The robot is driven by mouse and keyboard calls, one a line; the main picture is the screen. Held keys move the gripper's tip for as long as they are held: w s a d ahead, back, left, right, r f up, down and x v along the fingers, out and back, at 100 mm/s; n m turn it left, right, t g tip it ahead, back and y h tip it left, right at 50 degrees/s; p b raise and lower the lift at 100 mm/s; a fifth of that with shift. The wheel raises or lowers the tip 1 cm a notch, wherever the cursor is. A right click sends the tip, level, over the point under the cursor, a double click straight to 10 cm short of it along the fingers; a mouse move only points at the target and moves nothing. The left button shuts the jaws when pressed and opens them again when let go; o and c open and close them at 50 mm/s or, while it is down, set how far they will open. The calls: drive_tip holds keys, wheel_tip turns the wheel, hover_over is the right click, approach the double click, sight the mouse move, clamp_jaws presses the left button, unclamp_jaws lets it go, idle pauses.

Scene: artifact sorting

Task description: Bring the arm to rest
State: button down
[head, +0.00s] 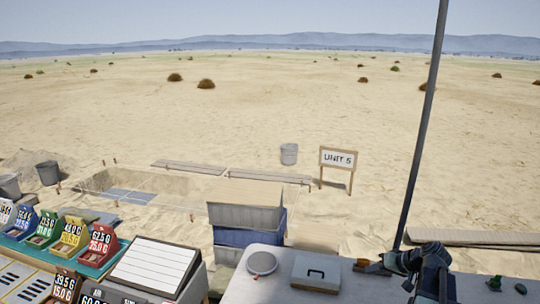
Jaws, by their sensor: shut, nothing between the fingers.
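My arm is folded at the lower right, over the right end of the pale table (240,290). My gripper (387,265) points left, low near the tabletop, and is shut and empty. A small orange-brown item (361,262) lies by its tip; I cannot tell what it is or whether the two touch.
A grey-green case (316,273) and a round pale dish (262,263) stand left of my gripper. A dark pole (420,130) rises behind my arm. Coloured bins with weight labels (101,245) and a white lined board (153,266) are at left. Open sand lies beyond.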

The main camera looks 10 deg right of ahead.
drive_tip(key=a+f+n+g, duration=0.2)
drive_tip(key=a+n, duration=0.1)
drive_tip(key=a, duration=1.1)
drive_tip(key=a+f+n+g, duration=0.2)
drive_tip(key=a+g, duration=0.1)
drive_tip(key=a, duration=1.1)
drive_tip(key=s+a+f+g+h, duration=0.1)
drive_tip(key=s+a+f+h, duration=0.1)
drive_tip(key=s+a, duration=0.3)
drive_tip(key=s+d+h, duration=0.1)
drive_tip(key=s+d+m+g, duration=0.1)
drive_tip(key=d, duration=0.1)
drive_tip(key=s+d+m+h, duration=0.1)
drive_tip(key=shift+s+d+f+h, duration=0.2)
drive_tip(key=shift+d+f+h, duration=0.1)
drive_tip(key=shift+f, duration=0.1)
